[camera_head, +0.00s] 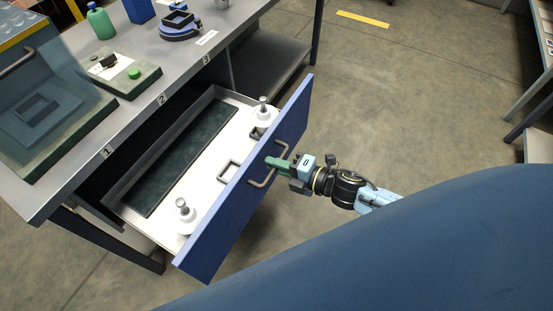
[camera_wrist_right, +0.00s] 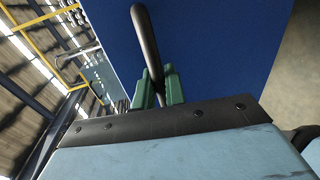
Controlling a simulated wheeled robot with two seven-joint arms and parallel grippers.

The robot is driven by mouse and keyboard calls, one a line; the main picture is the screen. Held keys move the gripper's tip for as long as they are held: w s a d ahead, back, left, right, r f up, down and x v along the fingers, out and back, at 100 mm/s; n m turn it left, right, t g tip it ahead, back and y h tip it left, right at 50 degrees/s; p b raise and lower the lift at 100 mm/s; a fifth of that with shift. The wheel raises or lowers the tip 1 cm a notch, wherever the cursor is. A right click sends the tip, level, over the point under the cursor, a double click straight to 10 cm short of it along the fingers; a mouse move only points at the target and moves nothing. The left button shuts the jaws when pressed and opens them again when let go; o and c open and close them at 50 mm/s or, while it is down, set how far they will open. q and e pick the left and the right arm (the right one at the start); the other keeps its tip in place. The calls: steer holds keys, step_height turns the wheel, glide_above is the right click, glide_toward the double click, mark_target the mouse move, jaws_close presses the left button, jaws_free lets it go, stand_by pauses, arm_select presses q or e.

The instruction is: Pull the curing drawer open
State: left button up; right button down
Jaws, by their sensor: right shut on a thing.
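The curing drawer (camera_head: 245,183) has a blue front and stands pulled out from under the grey workbench. A bent metal handle (camera_head: 264,184) is on its front; the handle also shows in the right wrist view (camera_wrist_right: 146,38). My right gripper (camera_head: 273,163) is shut on the handle, with its green fingers around the bar. In the right wrist view the fingers (camera_wrist_right: 158,88) close on the bar in front of the blue panel. Inside the drawer are a dark mat (camera_head: 186,158) and two white insulator pieces with metal pins (camera_head: 186,213) (camera_head: 263,112). My left gripper is not in view.
Open concrete floor (camera_head: 400,110) lies to the right of the drawer.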

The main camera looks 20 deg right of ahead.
stand_by(0.3)
steer(key=c, duration=1.6)
jaws_free()
steer(key=shift+o, duration=0.2)
steer(key=shift+s+d, duration=0.1)
steer(key=shift+s, duration=0.05)
